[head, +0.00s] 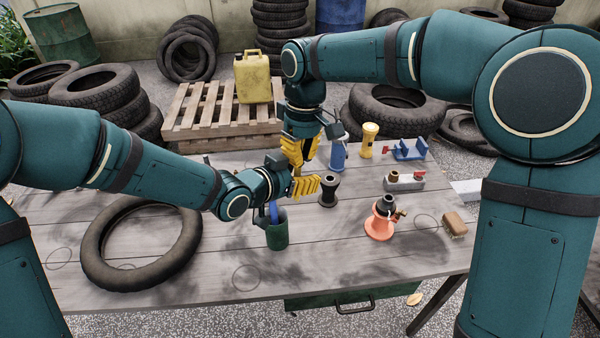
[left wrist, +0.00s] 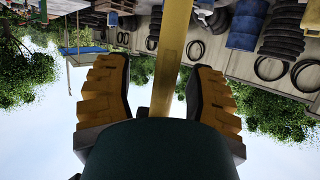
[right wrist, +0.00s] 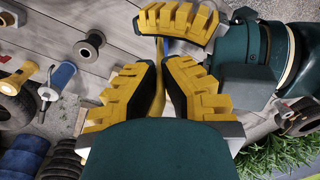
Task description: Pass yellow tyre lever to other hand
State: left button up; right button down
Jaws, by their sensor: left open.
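The yellow tyre lever (left wrist: 173,60) runs upright through the left wrist view, between the fingers of my left gripper (left wrist: 160,75). That gripper is open, with a gap on both sides of the lever. In the right wrist view my right gripper (right wrist: 160,68) is closed around the lever (right wrist: 158,90), which shows as a narrow strip between its fingers. A yellow finger of my left gripper shows just beyond it. In the head view my left gripper (head: 304,186) is close below my right gripper (head: 298,150), above the table. The lever is mostly hidden there by the fingers.
Below the grippers on the table (head: 330,270) stand a dark spool (head: 328,191) and a green cup (head: 278,236) holding something blue. A tyre (head: 95,250) lies at left. A blue bottle (head: 339,156) stands behind.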

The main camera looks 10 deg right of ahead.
pick_arm(q)
jog(key=shift+c, duration=0.4)
grip_shut()
jog(key=shift+d, duration=0.1)
pick_arm(e)
jog(key=c, duration=1.1)
grip_release()
jog(key=shift+o, duration=0.2)
